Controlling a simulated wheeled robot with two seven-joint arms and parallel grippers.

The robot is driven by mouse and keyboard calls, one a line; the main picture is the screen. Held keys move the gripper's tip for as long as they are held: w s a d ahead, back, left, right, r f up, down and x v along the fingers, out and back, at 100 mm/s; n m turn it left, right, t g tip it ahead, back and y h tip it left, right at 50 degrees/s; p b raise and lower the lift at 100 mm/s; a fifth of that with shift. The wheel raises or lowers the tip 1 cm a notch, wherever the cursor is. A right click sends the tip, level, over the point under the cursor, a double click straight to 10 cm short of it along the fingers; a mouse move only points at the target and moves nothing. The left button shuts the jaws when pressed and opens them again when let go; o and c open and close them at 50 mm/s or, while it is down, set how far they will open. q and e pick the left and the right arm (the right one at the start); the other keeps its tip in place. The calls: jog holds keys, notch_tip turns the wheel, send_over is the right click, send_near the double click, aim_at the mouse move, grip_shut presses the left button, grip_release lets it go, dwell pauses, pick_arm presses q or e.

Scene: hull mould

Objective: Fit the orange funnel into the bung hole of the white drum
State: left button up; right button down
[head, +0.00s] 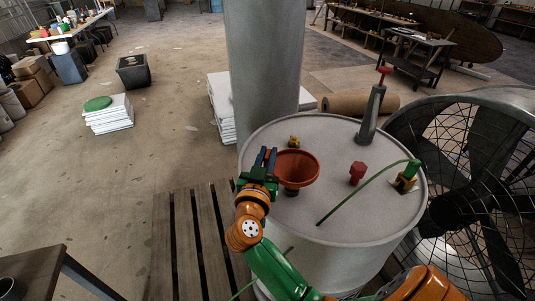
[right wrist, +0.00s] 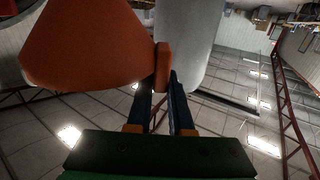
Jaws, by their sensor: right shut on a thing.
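The orange funnel (head: 298,166) is over the near left part of the white drum's (head: 330,228) top, wide mouth up. My right gripper (head: 266,160) is at the funnel's left side, shut on its rim tab. In the right wrist view the funnel (right wrist: 85,45) fills the upper left, and its tab (right wrist: 163,66) sits between the blue fingers (right wrist: 161,95). A dark spot (head: 291,191) shows on the lid under the funnel, perhaps the bung hole or the spout's end. I cannot tell whether the spout is in the hole. My left gripper is not in view.
A grey column (head: 262,70) rises behind. A large fan (head: 475,170) stands close right.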

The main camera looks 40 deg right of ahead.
jog(key=shift+f, duration=0.55)
jog(key=c, duration=0.7)
grip_release()
jog(key=shift+c, duration=0.2)
jog(key=b+v, duration=0.2)
jog(key=v, duration=0.5)
jog(key=shift+r, duration=0.1)
